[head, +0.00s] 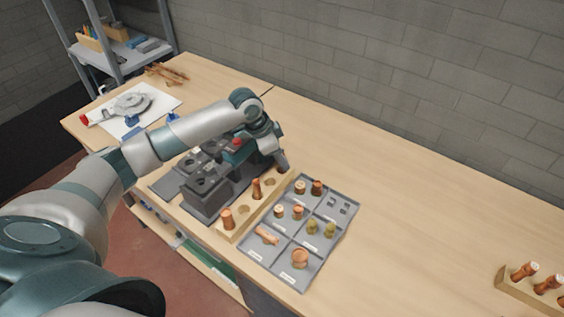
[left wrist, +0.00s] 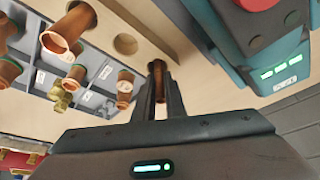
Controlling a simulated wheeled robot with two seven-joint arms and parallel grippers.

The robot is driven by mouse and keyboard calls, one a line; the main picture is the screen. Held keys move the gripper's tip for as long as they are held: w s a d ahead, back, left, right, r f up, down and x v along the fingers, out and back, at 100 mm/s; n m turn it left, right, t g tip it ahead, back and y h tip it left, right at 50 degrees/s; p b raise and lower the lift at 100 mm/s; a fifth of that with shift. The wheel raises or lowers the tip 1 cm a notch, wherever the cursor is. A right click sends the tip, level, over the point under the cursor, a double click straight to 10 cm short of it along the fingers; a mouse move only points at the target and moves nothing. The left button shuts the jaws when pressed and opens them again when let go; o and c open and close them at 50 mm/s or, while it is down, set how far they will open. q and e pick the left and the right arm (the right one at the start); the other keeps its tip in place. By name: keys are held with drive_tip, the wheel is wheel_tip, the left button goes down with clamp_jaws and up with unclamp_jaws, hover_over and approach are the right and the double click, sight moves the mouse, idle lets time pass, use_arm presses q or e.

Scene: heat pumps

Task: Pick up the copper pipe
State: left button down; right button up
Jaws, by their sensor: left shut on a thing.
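My left gripper (head: 284,168) points down at the far end of a wooden block with holes (head: 241,220). In the left wrist view its fingers (left wrist: 158,104) are shut on a slim copper pipe (left wrist: 157,72). I cannot tell whether this pipe still sits in a hole of the block. In the head view the gripper hides it. Two other copper pipes stand upright in the block, one at the near end (head: 228,217) and one near the middle (head: 257,188). My right gripper is not in view.
A grey compartment tray (head: 318,258) with copper and brass fittings lies right of the block. A dark grey machine (head: 207,192) stands close on the left. Another wooden holder with copper pieces (head: 516,284) is at far right. The table's right half is mostly clear.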

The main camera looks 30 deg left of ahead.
use_arm(q)
drive_tip(key=shift+w+r+b, duration=0.1)
drive_tip(key=shift+r+b, duration=0.3)
drive_tip(key=shift+r, duration=0.2)
wheel_tip(320, 180, up, 2)
drive_tip(key=shift+r+b, duration=0.25)
drive_tip(key=shift+b, duration=0.45)
drive_tip(key=s+d+r+b, duration=0.2)
drive_tip(key=d+r, duration=0.5)
drive_tip(key=d, duration=0.4)
drive_tip(key=shift+d+b, duration=0.25)
drive_tip(key=shift+b, duration=0.4)
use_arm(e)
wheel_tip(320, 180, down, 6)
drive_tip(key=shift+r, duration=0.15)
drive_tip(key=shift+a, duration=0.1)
